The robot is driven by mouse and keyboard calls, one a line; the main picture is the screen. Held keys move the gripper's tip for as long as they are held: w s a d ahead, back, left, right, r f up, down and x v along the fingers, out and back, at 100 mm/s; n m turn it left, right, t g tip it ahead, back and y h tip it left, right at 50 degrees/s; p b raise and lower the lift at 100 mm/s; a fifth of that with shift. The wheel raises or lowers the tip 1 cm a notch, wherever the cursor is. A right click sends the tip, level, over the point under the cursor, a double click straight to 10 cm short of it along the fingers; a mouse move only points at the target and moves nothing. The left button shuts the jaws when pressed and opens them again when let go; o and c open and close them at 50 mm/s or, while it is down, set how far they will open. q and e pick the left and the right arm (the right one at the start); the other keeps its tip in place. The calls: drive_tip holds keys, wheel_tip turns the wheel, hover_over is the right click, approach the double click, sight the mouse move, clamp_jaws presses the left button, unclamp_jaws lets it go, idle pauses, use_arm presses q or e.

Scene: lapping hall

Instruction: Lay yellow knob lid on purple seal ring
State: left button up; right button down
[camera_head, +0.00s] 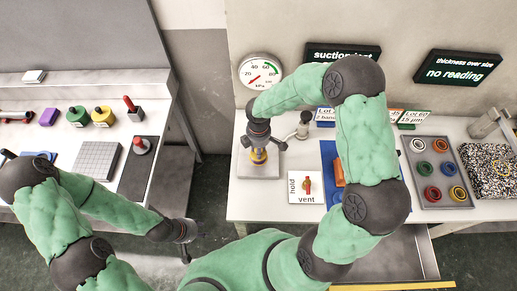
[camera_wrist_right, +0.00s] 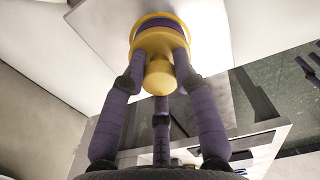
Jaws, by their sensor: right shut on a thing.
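The yellow knob lid (camera_wrist_right: 160,42) is held by its knob between the purple-grey fingers of my right gripper (camera_wrist_right: 160,68) in the right wrist view. A purple band, the seal ring (camera_wrist_right: 158,22), shows just beyond the lid's flange, with a thin yellow edge past it. I cannot tell whether lid and ring touch. In the head view my right gripper (camera_head: 258,138) points down over a grey square plate (camera_head: 246,172), with the lid (camera_head: 258,155) below it. My left gripper (camera_head: 185,231) hangs away from both tables; its finger opening is not clear.
A vacuum gauge (camera_head: 260,71) hangs behind the plate. A small post (camera_head: 304,122) stands right of my right gripper, and a hold/vent valve panel (camera_head: 306,187) lies in front. A tray of coloured rings (camera_head: 420,146) is further right. The left table (camera_head: 65,139) holds several knobbed parts.

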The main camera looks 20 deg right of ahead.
drive_tip(key=shift+f, duration=0.1)
drive_tip(key=c, duration=1)
unclamp_jaws()
drive_tip(key=shift+o, duration=0.2)
drive_tip(key=shift+r, duration=0.25)
wheel_tip(320, 180, up, 12)
drive_tip(key=p, duration=0.2)
drive_tip(key=shift+p, duration=0.35)
drive_tip(key=shift+f, duration=0.2)
